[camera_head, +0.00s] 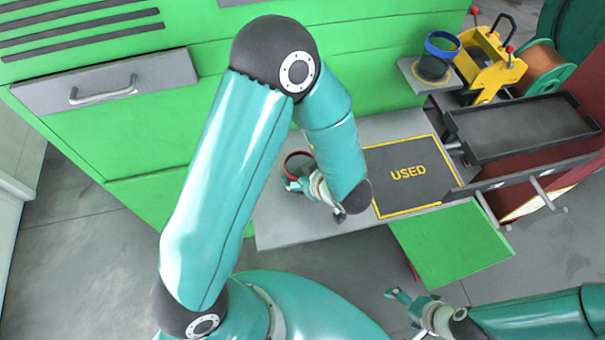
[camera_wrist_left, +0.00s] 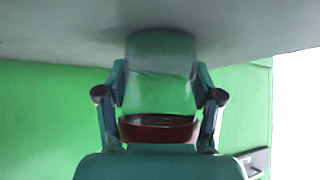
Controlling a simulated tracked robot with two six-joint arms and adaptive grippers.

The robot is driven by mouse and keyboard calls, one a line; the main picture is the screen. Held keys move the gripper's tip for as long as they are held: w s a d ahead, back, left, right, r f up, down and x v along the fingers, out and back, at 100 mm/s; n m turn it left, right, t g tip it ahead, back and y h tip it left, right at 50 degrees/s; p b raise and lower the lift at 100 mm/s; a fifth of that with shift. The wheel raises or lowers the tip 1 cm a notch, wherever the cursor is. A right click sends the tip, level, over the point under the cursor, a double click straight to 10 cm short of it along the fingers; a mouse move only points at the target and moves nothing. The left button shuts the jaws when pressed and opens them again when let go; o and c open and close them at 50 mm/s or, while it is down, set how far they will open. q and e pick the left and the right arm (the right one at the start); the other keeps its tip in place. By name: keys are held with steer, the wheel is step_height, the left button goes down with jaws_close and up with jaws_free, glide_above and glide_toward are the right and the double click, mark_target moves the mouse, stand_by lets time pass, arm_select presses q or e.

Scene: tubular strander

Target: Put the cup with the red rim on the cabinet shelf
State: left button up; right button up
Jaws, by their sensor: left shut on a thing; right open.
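The cup with the red rim (camera_head: 298,159) is over the left part of the grey cabinet shelf (camera_head: 287,226) in the head view, partly hidden by my left gripper. My left gripper (camera_head: 301,185) is shut on it. In the left wrist view the cup (camera_wrist_left: 158,129) sits between both fingers, its red rim towards the camera and its pale body reaching to the grey surface. I cannot tell whether its base touches that surface. My right gripper (camera_head: 408,308) is open and empty, at the lower right, below the green panel.
A dark mat marked USED (camera_head: 407,172) lies on the shelf to the right of the cup. A blue-rimmed cup (camera_head: 442,45) stands on a small grey ledge at the back, beside a yellow device (camera_head: 490,60). A black tray (camera_head: 520,128) is at the right.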

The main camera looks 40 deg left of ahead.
arm_select(q)
steer(key=o, duration=1.1)
steer(key=shift+f, duration=0.1)
steer(key=shift+o, duration=0.2)
steer(key=shift+r, duration=0.2)
steer(key=p+v, duration=0.1)
steer(key=v, duration=1.1)
steer(key=shift+f, duration=0.1)
